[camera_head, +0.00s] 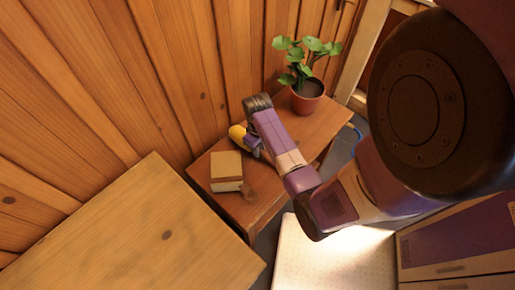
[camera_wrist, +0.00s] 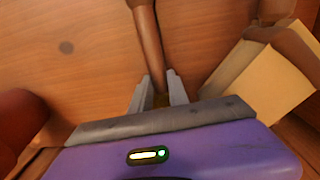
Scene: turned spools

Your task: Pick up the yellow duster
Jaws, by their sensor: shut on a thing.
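The yellow duster shows in the head view as a rounded yellow end (camera_head: 237,132) on the wall side of the small wooden table, partly hidden by my gripper (camera_head: 252,150). In the wrist view the duster's brown handle (camera_wrist: 148,40) runs up from between the fingers of my gripper (camera_wrist: 159,88). A little dull yellow shows low between the fingers. My gripper is shut on the duster, low over the tabletop. The yellow end is largely hidden in the wrist view. I cannot tell whether the duster touches the table.
A block like a stack of books (camera_head: 227,171) lies on the table close to my gripper, with a small brown thing (camera_head: 249,191) beside it. A potted plant (camera_head: 307,96) stands at the table's far end. The plank wall (camera_head: 150,60) is close behind. A larger wooden top (camera_head: 140,230) is at lower left.

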